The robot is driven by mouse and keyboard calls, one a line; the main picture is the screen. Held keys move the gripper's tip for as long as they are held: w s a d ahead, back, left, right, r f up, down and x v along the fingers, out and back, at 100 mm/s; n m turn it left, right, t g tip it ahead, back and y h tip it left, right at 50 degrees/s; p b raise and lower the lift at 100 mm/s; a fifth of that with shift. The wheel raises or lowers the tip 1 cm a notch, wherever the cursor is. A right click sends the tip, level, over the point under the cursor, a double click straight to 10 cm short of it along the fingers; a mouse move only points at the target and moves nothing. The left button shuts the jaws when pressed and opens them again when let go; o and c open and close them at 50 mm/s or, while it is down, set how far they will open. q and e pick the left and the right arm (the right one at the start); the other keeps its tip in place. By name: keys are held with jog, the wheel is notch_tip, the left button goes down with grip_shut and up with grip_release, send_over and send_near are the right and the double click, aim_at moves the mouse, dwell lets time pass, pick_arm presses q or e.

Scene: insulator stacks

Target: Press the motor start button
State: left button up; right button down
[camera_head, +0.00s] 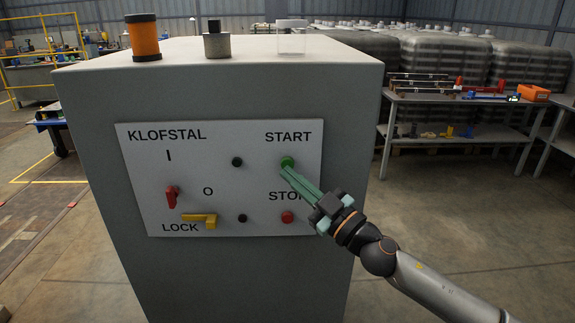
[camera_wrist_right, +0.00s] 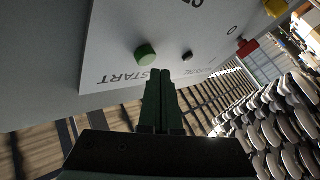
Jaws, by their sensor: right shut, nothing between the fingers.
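The green start button (camera_head: 287,161) sits under the word START on the white panel (camera_head: 140,140) of a grey cabinet. It also shows in the right wrist view (camera_wrist_right: 146,55), left of and beyond the fingertips. My right gripper (camera_head: 287,170) is shut and empty, its fingertips just below the button in the head view. In the right wrist view the shut fingers (camera_wrist_right: 160,74) point toward the panel beside the button. I cannot tell whether they touch it. My left gripper is not in view.
The panel also carries a red stop button (camera_head: 287,217), a red switch (camera_head: 172,196) and a yellow lock lever (camera_head: 202,219). An orange cylinder (camera_head: 145,40) and a grey one (camera_head: 217,45) stand on the cabinet. A bench (camera_head: 450,100) is at the right.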

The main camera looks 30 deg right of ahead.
jog(key=shift+w+d, duration=0.1)
jog(key=shift+w+d, duration=0.15)
jog(key=shift+w, duration=0.1)
jog(key=shift+w+d, duration=0.3)
jog(key=shift+w, duration=0.15)
dwell(1.0)
jog(key=shift+s+a+p, duration=0.35)
jog(key=shift+s+a, duration=0.15)
jog(key=shift+s, duration=0.3)
jog(key=s+a, duration=0.1)
jog(key=s, duration=0.2)
jog(key=s+a, duration=0.1)
jog(key=shift+s+a+p, duration=0.15)
jog(key=shift+a+p, duration=0.15)
jog(key=shift+p, duration=0.1)
dwell(0.6)
